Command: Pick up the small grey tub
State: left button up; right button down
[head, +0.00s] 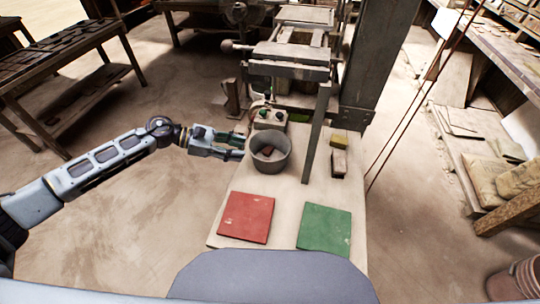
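The small grey tub (270,163) stands upright on the pale work table, with a dark brownish piece visible inside it. My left gripper (243,147) reaches in from the left, its fingers pointing at the tub's left side. The two fingers are spread with a gap between them, and nothing shows in the gap. The fingertips are close to the tub wall; whether they touch it I cannot tell. My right gripper is not in view.
A red tile (246,217) and a green tile (325,229) lie at the front of the table (285,200). A small control box (269,118) and the press (292,62) stand behind the tub. A press post (317,135) and small yellowish blocks (339,160) are to its right.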

pick_arm(q)
jog(key=shift+s, duration=0.1)
dwell(0.3)
jog(key=shift+p+x, duration=1.05)
jog(key=shift+x, duration=3.3)
jog(key=shift+f, duration=0.1)
jog(key=shift+d, duration=0.1)
